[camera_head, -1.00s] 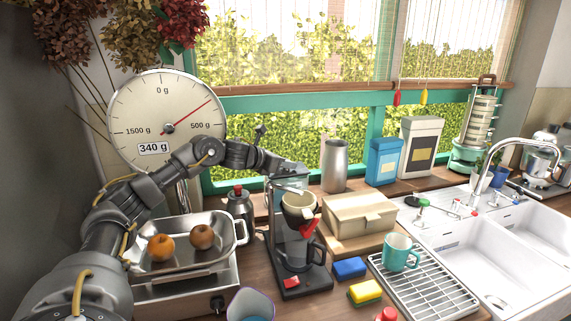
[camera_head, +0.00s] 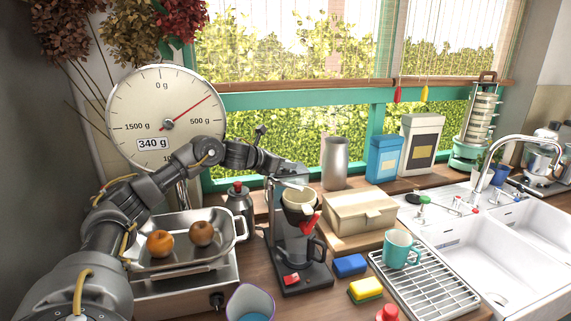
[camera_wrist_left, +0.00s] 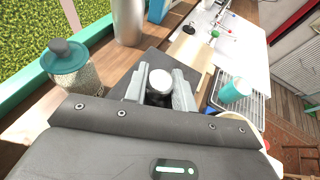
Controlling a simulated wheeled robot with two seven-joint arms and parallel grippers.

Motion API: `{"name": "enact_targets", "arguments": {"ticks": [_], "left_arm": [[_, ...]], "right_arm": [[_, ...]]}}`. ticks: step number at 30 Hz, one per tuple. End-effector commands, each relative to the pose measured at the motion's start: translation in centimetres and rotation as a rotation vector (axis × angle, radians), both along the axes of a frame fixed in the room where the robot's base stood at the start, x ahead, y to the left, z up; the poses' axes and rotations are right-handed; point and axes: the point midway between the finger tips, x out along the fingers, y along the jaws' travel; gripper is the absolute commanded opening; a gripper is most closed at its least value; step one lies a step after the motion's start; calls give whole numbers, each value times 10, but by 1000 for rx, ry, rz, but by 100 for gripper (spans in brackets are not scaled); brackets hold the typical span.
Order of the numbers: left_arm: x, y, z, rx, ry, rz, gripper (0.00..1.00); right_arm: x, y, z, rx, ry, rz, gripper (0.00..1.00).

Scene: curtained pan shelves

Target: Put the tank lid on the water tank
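The coffee maker (camera_head: 288,283) stands upright on the counter, with a clear water tank (camera_head: 276,215) at its back and a filter holder (camera_head: 303,206) in front. My left gripper (camera_head: 296,184) reaches in from the left, at the top of the tank. In the left wrist view its two fingers (camera_wrist_left: 160,84) stand apart, with a pale round thing visible between them. I cannot tell whether they grip it or whether it lies beyond them. I cannot make out the tank lid for certain; the fingers hide part of the tank top. My right gripper is out of view.
A tan box (camera_head: 360,212) stands right of the coffee maker. A turquoise mug (camera_head: 399,246) is on the drying rack (camera_head: 440,290). Sponges (camera_head: 349,265) lie in front. The scale tray with fruit (camera_head: 185,262) is at left.

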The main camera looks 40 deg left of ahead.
Motion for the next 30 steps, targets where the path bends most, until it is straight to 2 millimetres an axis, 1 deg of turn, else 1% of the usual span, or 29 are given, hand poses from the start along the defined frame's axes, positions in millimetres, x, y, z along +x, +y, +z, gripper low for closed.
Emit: {"name": "enact_targets", "arguments": {"ticks": [1, 3, 6, 14, 17, 20, 27, 30], "left_arm": [[0, 0, 0, 0, 0, 0, 31], [0, 0, 0, 0, 0, 0, 40], [0, 0, 0, 0, 0, -1, 52], [-1, 0, 0, 0, 1, 0, 52], [-7, 2, 1, 1, 0, 0, 52], [-20, 5, 5, 3, -2, 0, 52], [-64, 15, 23, 3, -2, 0, 52], [-79, 18, 30, 2, -2, 1, 52]], "right_arm": [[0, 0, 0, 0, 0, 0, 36], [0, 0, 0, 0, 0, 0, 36], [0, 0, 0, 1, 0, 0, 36], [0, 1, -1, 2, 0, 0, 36], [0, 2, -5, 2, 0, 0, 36], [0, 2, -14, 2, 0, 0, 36], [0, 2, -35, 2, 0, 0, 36], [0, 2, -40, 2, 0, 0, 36]]}}
